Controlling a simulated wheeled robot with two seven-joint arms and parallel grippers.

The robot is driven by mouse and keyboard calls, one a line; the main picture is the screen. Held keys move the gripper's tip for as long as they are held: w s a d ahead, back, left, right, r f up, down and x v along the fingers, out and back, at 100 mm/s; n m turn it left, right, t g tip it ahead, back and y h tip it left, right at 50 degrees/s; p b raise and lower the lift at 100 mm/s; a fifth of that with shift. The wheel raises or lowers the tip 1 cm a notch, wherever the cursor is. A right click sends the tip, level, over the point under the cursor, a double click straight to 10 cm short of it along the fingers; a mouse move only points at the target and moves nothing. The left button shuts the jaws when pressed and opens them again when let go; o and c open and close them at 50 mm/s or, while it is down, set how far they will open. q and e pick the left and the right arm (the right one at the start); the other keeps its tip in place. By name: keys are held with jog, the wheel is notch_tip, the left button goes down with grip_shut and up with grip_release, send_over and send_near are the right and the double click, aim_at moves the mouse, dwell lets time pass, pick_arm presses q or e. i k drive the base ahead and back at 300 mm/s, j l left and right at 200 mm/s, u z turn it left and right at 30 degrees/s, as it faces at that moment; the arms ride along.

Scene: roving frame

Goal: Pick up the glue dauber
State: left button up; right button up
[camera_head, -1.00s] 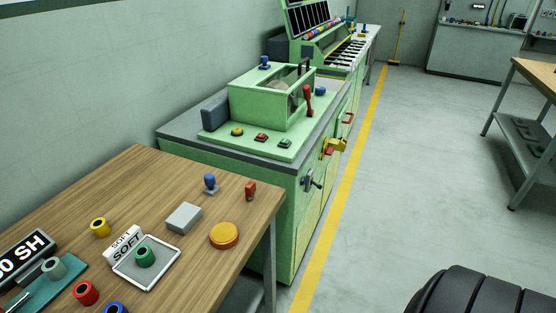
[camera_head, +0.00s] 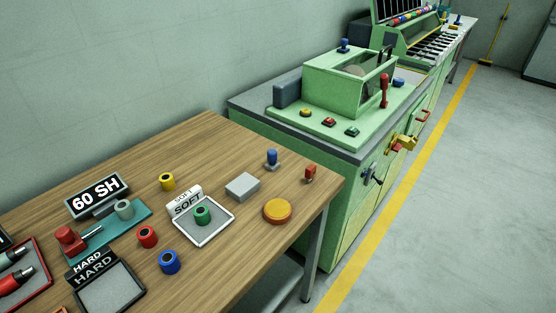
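I cannot tell for sure which thing is the glue dauber. A small upright blue-topped piece on a grey base (camera_head: 272,158) and a small red piece (camera_head: 310,174) stand near the far right edge of the wooden table (camera_head: 130,160). Two red-and-dark handled tools (camera_head: 15,283) lie in a red-rimmed tray, cut off at the left edge of the head view. Neither of my grippers is in view.
The table also holds a grey block (camera_head: 242,187), an orange disc (camera_head: 277,211), a SOFT tray (camera_head: 204,240), a HARD tray (camera_head: 112,290), several coloured rollers and a 60 SH display (camera_head: 96,197). A green machine (camera_head: 350,130) stands behind. Floor at right is clear.

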aim_at(272, 164)
jog(key=i+l+u, duration=0.2)
jog(key=l+u, duration=0.25)
jog(key=i+l+u, duration=0.1)
jog(key=l+u, duration=1.3)
jog(key=l, duration=0.15)
jog(key=k+l+u, duration=0.15)
jog(key=l+u, duration=0.35)
jog(key=k+l+u, duration=0.2)
jog(key=l+u, duration=0.25)
jog(key=k+l+u, duration=0.25)
jog(key=u, duration=0.2)
jog(key=k+l, duration=0.05)
